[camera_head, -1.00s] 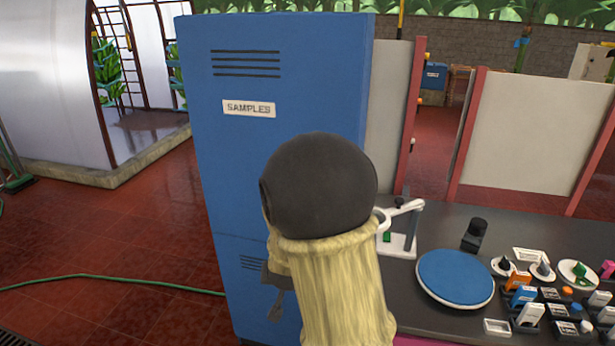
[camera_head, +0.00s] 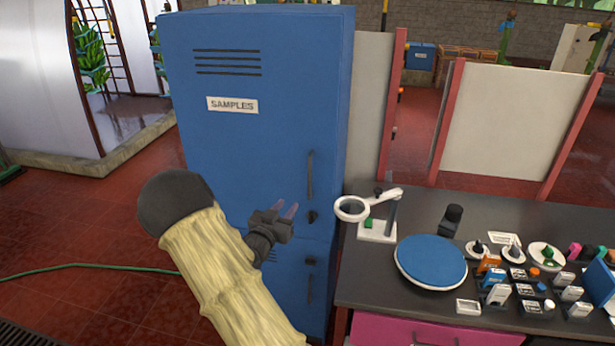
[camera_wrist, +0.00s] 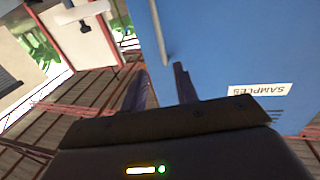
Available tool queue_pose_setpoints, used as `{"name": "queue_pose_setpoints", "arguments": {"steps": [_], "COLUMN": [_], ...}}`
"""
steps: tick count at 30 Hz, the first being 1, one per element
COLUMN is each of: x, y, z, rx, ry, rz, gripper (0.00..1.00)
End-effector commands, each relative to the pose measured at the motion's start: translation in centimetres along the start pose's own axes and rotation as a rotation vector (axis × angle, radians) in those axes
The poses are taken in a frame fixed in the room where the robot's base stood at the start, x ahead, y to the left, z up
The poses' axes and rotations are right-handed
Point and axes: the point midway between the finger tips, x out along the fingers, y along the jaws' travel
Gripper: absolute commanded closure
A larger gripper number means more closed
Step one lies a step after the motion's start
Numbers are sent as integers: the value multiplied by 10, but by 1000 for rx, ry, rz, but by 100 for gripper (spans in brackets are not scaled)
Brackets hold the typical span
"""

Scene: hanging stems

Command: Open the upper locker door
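The blue locker's upper door (camera_head: 215,145) is shut and carries a "SAMPLES" label (camera_head: 232,105). Its upright dark handle (camera_head: 310,175) is on the door's right side, with a dark knob (camera_head: 313,217) just below. My gripper (camera_head: 284,210) is open and empty in front of the door, left of and a little below the handle. In the wrist view the label shows upside down, and the handle bar (camera_wrist: 160,38) lies beyond my two spread fingers (camera_wrist: 160,76), not touching as far as I can see.
The lower locker door has its own handle (camera_head: 309,288), partly beside my arm. At right, a dark bench (camera_head: 375,285) holds a magnifier stand (camera_head: 378,230), a blue round plate (camera_head: 431,262) and several small items. A green hose (camera_head: 90,267) crosses the floor at left.

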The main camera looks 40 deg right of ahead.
Motion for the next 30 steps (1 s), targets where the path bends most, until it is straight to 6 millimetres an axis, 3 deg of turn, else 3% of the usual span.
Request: {"name": "queue_pose_setpoints", "arguments": {"steps": [8,30], "x": [21,146], "y": [0,0], "z": [-2,-3], "rx": [0,-1], "ry": [-1,-1], "rz": [2,-1], "gripper": [70,70]}}
